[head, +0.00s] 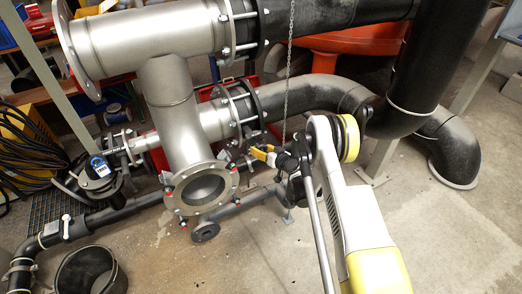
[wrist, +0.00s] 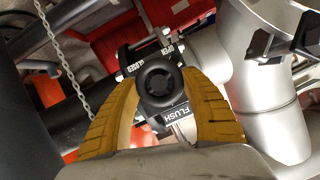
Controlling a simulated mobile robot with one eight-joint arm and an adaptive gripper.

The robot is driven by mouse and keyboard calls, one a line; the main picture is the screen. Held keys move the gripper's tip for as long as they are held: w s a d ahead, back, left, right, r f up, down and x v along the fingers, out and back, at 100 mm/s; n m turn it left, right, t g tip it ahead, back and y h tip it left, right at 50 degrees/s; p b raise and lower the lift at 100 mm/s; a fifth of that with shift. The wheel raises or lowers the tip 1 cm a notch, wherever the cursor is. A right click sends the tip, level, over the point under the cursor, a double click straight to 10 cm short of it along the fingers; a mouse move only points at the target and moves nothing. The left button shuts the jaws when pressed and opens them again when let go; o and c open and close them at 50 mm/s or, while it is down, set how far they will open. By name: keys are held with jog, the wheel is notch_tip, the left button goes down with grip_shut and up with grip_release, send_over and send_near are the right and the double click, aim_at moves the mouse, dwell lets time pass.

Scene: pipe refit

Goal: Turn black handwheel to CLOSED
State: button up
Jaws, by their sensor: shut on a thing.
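The black handwheel (wrist: 158,84) is in the middle of the wrist view, a round black knob with a hollow centre. My gripper (wrist: 160,74) has its yellow-brown ribbed fingers on either side of it and is shut on it. A black plate (wrist: 148,55) behind the wheel carries the words OPEN and CLOSED, upside down in this view. A FLUSH label (wrist: 181,112) sits just below the wheel. I cannot make out a pointer. In the head view my gripper (head: 261,153) is beside the grey pipework, and the wheel is too small and covered to make out.
A large grey flanged pipe (head: 188,140) stands left of my gripper. Black pipes (head: 445,60) rise on the right. A hanging chain (wrist: 66,60) runs close to the left finger. Black clamp parts (wrist: 285,42) are at upper right. Open floor (head: 430,235) lies at lower right.

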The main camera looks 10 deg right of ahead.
aim_at(261, 145)
jog(key=shift+m+y, duration=0.7)
jog(key=shift+m, duration=0.1)
jog(key=o, duration=1.1)
jog(key=shift+o, duration=0.2)
notch_tip(261, 145, up, 10)
jog(key=shift+r, duration=0.1)
